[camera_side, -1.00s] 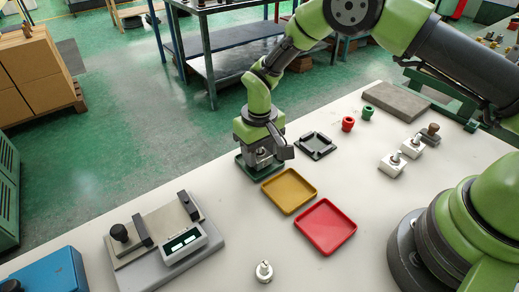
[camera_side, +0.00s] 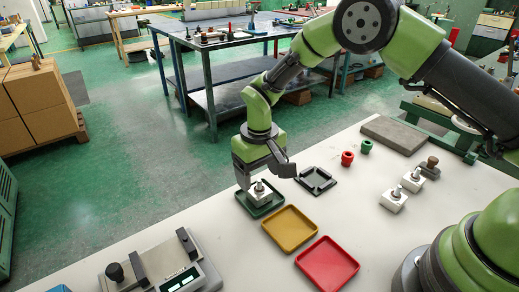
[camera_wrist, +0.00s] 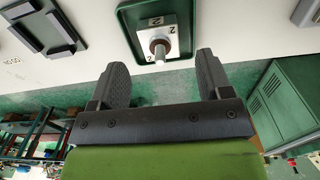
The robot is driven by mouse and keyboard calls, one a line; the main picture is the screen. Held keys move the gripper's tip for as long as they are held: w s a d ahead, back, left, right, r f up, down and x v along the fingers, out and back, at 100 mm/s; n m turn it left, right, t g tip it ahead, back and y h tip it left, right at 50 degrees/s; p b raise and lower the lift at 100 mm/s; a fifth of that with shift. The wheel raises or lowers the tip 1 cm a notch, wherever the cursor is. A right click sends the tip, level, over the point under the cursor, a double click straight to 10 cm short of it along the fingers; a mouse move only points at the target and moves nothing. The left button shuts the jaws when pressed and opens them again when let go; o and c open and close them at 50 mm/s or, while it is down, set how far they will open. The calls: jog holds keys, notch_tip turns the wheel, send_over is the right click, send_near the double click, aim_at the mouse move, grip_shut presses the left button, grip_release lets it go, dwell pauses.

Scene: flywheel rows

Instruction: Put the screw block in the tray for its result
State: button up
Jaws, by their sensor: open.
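The screw block (camera_side: 259,194) is a white block with a metal screw standing up from it. It sits upright in the green tray (camera_side: 273,206), at the far end of the tray row. In the wrist view the block (camera_wrist: 157,42) shows the number 2 on its faces, inside the green tray (camera_wrist: 128,20). My gripper (camera_side: 265,177) is open and empty, just above the block. Its two fingers (camera_wrist: 162,65) are spread apart, clear of the block. The yellow tray (camera_side: 290,229) and the red tray (camera_side: 328,265) are empty.
A black square holder (camera_side: 316,180) lies right of the green tray. White screw blocks (camera_side: 393,201) stand at the right. A measuring device (camera_side: 160,265) with a display is at front left. The table's edge is close behind the green tray.

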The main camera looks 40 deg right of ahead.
notch_tip(320, 180, up, 8)
notch_tip(320, 180, up, 7)
jog(key=t, duration=0.1)
send_over(260, 180)
jog(key=s+d, duration=0.2)
jog(key=s+d+r+m+t+y, duration=0.1)
jog(key=s+d+r+m+t, duration=0.15)
jog(key=s+r, duration=0.6)
jog(key=s+d+r+t, duration=0.1)
jog(key=s+t, duration=0.1)
jog(key=s, duration=0.4)
jog(key=s+d+r+m+t+y, duration=0.1)
jog(key=s, duration=0.5)
jog(key=shift+s+d+t, duration=0.35)
jog(key=shift+m, duration=0.25)
